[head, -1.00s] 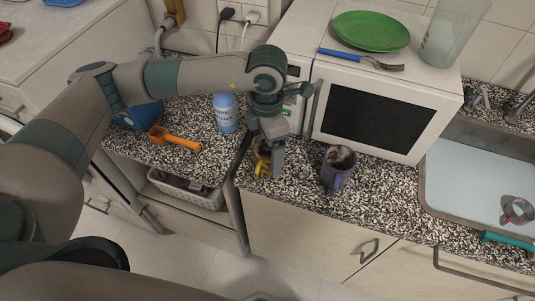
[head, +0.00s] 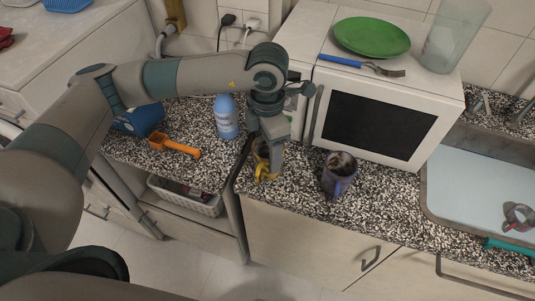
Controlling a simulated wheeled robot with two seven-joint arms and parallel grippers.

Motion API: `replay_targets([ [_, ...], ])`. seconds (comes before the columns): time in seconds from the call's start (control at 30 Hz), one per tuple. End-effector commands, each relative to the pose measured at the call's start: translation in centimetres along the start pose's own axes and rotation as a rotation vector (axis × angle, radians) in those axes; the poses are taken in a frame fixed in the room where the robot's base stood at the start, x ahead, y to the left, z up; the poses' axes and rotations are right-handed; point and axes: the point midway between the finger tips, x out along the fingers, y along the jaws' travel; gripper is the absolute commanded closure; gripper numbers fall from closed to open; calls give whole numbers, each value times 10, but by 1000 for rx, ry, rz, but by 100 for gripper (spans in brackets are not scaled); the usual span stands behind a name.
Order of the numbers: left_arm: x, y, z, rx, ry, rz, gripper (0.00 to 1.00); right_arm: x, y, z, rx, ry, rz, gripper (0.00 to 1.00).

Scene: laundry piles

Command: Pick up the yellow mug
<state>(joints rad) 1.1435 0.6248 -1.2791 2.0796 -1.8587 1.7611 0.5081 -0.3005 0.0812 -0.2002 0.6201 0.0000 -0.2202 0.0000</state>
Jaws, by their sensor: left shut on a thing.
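The yellow mug (head: 263,173) is on the speckled counter, left of the blue-purple mug, near the gap in the counter. My left gripper (head: 270,160) reaches down over it from above and is shut on it. The fingers and wrist hide much of the mug; its yellow handle side shows below them. I cannot tell whether the mug's base touches the counter. My right gripper is not in view.
A blue-purple mug (head: 338,174) stands close on the right. A white microwave (head: 425,100) is behind, with a green plate (head: 372,36) and a fork on top. A sink (head: 430,190) is far right.

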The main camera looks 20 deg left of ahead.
Motion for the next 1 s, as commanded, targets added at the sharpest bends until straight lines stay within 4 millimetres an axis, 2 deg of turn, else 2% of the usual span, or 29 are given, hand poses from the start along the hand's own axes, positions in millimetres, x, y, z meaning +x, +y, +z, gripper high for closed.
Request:
replay_targets([
  [0.2, -32, 0, 1, 3, -6, 4, 69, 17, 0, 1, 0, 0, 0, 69],
  [0.5, -76, 0, 1, 1, -3, 2, 69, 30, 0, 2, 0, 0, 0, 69],
  [0.67, -84, 0, 0, 2, -1, 1, 69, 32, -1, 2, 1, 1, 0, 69],
  [1.0, -85, 0, 0, 2, 0, 1, 69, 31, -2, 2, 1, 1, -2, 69],
])
